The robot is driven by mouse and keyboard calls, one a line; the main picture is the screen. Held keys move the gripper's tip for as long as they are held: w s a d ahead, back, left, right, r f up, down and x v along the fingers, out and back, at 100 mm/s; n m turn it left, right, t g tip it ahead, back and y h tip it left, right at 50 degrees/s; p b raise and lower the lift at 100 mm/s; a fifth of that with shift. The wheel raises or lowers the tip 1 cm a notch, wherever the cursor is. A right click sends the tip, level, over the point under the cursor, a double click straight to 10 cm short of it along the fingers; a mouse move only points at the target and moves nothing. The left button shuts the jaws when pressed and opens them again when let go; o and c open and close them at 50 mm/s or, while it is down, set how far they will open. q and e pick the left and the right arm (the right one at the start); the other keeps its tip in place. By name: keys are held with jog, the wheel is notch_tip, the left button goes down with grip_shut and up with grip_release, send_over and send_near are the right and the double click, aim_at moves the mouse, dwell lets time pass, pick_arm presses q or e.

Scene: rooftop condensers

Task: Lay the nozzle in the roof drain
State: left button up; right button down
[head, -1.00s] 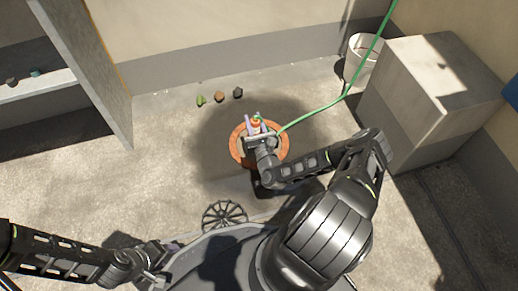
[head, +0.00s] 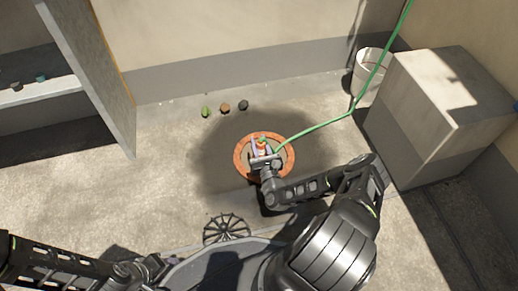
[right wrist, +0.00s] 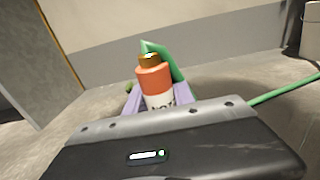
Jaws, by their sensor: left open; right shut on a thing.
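The nozzle (right wrist: 154,80) is orange with a white lettered band and a brass end, joined to a green hose. My right gripper (head: 262,150) is shut on it, its pale purple fingers on both sides in the right wrist view. In the head view the nozzle and gripper are over the roof drain (head: 241,168), an orange-brown ring in a dark stained patch of floor. The gripper covers much of the drain's middle, and I cannot tell the nozzle's height above it. My left gripper (head: 150,270) is open and empty at the lower left, away from the drain.
The green hose (head: 322,124) runs up to the upper right, past a white bucket (head: 368,68) and a large block (head: 440,100). A dark spoked grate (head: 226,229) lies below the drain. Several small lumps (head: 224,107) lie near the wall. A shelf (head: 40,90) stands left.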

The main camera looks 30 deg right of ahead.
notch_tip(320, 180, down, 4)
jog(key=shift+r+b, duration=0.15)
jog(key=shift+b, duration=0.85)
jog(key=c, duration=1.1)
grip_release()
jog(key=shift+f, duration=0.2)
jog(key=shift+r, duration=0.15)
